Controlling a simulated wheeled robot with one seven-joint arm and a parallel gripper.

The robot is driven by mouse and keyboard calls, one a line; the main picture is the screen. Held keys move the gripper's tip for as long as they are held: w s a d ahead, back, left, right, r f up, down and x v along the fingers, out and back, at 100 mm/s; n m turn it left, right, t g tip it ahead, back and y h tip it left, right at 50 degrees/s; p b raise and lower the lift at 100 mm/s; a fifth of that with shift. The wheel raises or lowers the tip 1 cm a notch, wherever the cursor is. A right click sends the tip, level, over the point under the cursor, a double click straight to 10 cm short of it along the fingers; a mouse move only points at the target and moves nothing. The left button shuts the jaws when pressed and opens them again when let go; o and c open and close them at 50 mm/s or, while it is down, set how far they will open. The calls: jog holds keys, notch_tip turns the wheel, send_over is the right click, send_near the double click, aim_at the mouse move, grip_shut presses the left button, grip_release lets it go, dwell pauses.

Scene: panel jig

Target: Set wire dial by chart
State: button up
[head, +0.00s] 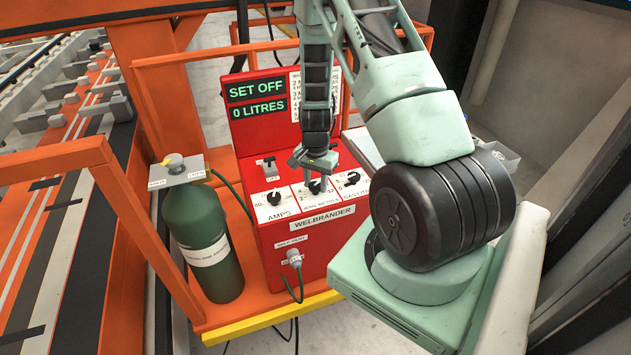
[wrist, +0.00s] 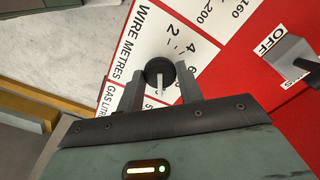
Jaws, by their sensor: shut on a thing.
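The red welder (head: 312,248) has a sloped panel with three black dials. The wire dial (head: 315,187) is the middle one, labelled WIRE METRES. My gripper (head: 313,175) reaches down to it from above. In the wrist view, my gripper's fingers (wrist: 162,88) stand on either side of the round black wire dial (wrist: 158,70), shut on it. Its white mark points down toward my gripper; 2, 4 and 6 are readable on the scale. The chart (head: 295,82) on the upright back panel is partly hidden by my arm, its text too small to read.
The amps dial (head: 273,198) is left of the wire dial, the gas dial (head: 352,179) right. A switch (head: 269,168) sits above; the wrist view shows it near OFF (wrist: 290,55). The display (head: 256,98) reads SET OFF, 0 LITRES. A green cylinder (head: 203,245) stands left.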

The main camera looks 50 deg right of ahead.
aim_at(316, 185)
jog(key=n+b, duration=0.2)
jog(key=n, duration=0.1)
jog(key=shift+n+b, duration=0.9)
jog(key=shift+n, duration=1.5)
jog(key=o, duration=1)
jog(key=shift+r, duration=0.1)
notch_tip(316, 185, up, 17)
jog(key=b, duration=0.3)
jog(key=shift+r, duration=0.15)
